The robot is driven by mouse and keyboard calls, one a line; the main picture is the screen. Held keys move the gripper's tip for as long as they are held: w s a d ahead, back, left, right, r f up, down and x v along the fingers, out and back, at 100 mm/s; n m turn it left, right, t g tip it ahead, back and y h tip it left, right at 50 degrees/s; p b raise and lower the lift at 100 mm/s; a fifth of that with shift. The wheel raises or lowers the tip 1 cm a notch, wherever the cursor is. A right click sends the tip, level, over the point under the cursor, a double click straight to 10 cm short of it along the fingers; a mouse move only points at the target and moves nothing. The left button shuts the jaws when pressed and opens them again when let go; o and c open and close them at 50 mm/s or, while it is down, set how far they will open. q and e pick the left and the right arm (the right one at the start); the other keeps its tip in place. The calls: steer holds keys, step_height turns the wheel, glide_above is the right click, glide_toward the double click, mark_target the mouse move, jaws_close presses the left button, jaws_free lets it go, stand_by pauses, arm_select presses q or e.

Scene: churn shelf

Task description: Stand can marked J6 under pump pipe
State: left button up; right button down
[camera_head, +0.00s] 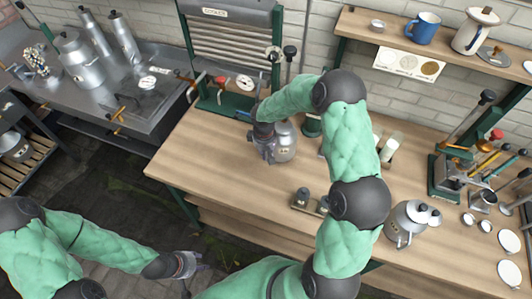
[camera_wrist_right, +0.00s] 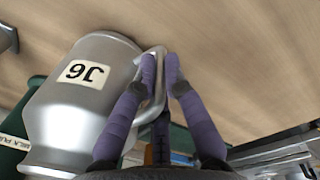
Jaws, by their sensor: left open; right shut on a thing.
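The metal can marked J6 (camera_head: 286,143) is over the wooden counter near its back edge in the head view. In the right wrist view the can (camera_wrist_right: 82,100) shows its J6 label. My right gripper (camera_head: 268,152) is shut on the can's side handle; its purple fingers (camera_wrist_right: 163,70) close around the handle in the wrist view. I cannot tell if the can touches the counter. A green stand (camera_head: 312,124), partly behind my arm, is just right of the can; the wrist view shows a green part labelled "MILK PU…" (camera_wrist_right: 13,142). The pipe outlet is not clear. My left gripper (camera_head: 188,275) is open and empty, low at the left.
A cooler (camera_head: 232,45) with a gauge stands behind the can. A green press (camera_head: 455,165) stands at far right. The counter's left front (camera_head: 205,160) is clear.

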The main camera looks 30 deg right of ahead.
steer(key=shift+w+r, duration=0.1)
steer(key=shift+w, duration=0.05)
steer(key=c, duration=1.3)
jaws_free()
steer(key=shift+s, duration=0.2)
steer(key=shift+r+p, duration=0.25)
steer(key=shift+p, duration=0.1)
steer(key=r, duration=0.4)
steer(key=r+p, duration=0.1)
steer(key=r, duration=0.7)
steer(key=shift+s+a+r+p, duration=0.1)
steer(key=shift+a+r+p, duration=0.15)
steer(key=shift+a+p, duration=0.15)
